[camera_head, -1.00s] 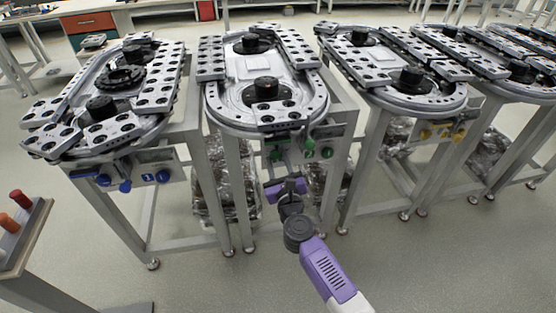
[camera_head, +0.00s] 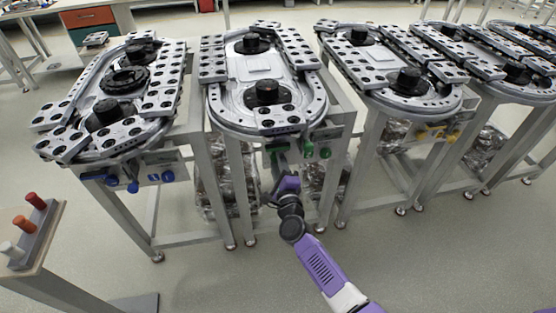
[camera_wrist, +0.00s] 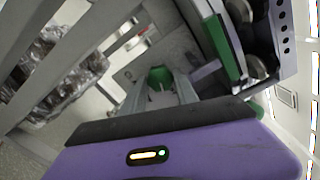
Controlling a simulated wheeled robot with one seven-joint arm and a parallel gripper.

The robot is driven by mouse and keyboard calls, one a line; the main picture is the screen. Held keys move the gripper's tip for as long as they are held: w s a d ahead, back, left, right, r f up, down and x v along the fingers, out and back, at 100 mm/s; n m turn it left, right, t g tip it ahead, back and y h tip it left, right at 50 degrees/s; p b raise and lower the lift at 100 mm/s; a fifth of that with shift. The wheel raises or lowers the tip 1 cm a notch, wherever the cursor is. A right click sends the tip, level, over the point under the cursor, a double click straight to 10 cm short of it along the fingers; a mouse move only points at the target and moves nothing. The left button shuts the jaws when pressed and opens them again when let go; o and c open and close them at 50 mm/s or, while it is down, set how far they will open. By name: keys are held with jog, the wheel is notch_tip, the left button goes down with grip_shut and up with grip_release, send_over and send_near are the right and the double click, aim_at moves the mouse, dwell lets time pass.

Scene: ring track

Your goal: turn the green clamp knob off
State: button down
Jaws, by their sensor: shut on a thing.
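A green knob (camera_wrist: 160,77) sits between my gripper's fingertips (camera_wrist: 161,88) in the wrist view, and the fingers are shut on it. In the head view my gripper (camera_head: 281,160) reaches the front panel of the second ring track (camera_head: 285,122) from the left, below its front edge. There the gripped knob is mostly hidden by the gripper. Two more green knobs, one (camera_head: 308,149) and another (camera_head: 325,153), stand apart to the right of the gripper. I cannot read the turn position of the gripped knob.
A track with blue knobs (camera_head: 112,181) stands to the left and one with yellow knobs (camera_head: 438,135) to the right. Metal table legs (camera_head: 238,195) flank my arm. A stand with coloured pegs (camera_head: 35,220) is at the lower left. The floor in front is clear.

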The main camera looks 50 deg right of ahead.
jog(key=n+p, duration=0.1)
jog(key=n, duration=0.3)
jog(key=shift+p, duration=0.3)
dwell(0.3)
jog(key=shift+a, duration=0.1)
jog(key=c, duration=0.9)
grip_release()
jog(key=shift+c, duration=0.2)
jog(key=p+v, duration=0.1)
jog(key=v, duration=0.6)
jog(key=shift+s+a, duration=0.2)
jog(key=shift+s, duration=0.15)
jog(key=shift+n, duration=0.3)
